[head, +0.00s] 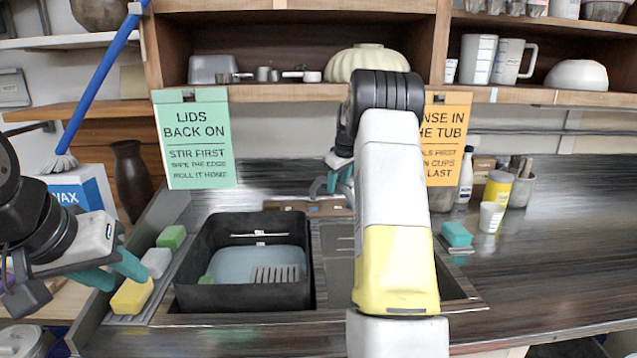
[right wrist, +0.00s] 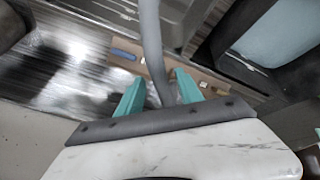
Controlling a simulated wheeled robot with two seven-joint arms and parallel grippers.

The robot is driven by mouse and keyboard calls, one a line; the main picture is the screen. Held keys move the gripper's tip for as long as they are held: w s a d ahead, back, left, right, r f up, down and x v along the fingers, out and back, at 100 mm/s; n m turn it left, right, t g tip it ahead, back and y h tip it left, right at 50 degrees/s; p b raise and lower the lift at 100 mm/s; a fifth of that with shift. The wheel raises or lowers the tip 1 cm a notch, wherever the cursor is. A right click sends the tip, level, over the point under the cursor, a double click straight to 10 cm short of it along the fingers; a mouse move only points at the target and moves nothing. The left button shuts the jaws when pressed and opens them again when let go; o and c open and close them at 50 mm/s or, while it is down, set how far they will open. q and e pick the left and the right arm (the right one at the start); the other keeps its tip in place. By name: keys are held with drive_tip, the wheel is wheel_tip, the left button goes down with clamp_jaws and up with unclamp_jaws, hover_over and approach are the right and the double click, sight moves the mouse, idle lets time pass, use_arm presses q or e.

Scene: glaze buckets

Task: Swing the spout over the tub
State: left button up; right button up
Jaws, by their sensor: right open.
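The grey spout (right wrist: 151,45) runs down the right wrist view and passes between the teal fingers of my right gripper (right wrist: 157,92). The fingers are apart on either side of it; I cannot tell whether either touches it. In the head view my right gripper (head: 340,180) is behind the sink, mostly hidden by my own arm, and only a little grey curved piece shows beside it. The black tub (head: 190,285) sits in the left side of the sink, left of that gripper.
A yellow sponge (head: 131,296), a white one (head: 156,262) and a green one (head: 171,237) line the ledge left of the tub. Signs hang from the shelf behind. Bottles and cups stand at the right; the right counter's front is clear.

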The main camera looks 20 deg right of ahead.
clamp_jaws()
idle(1.3)
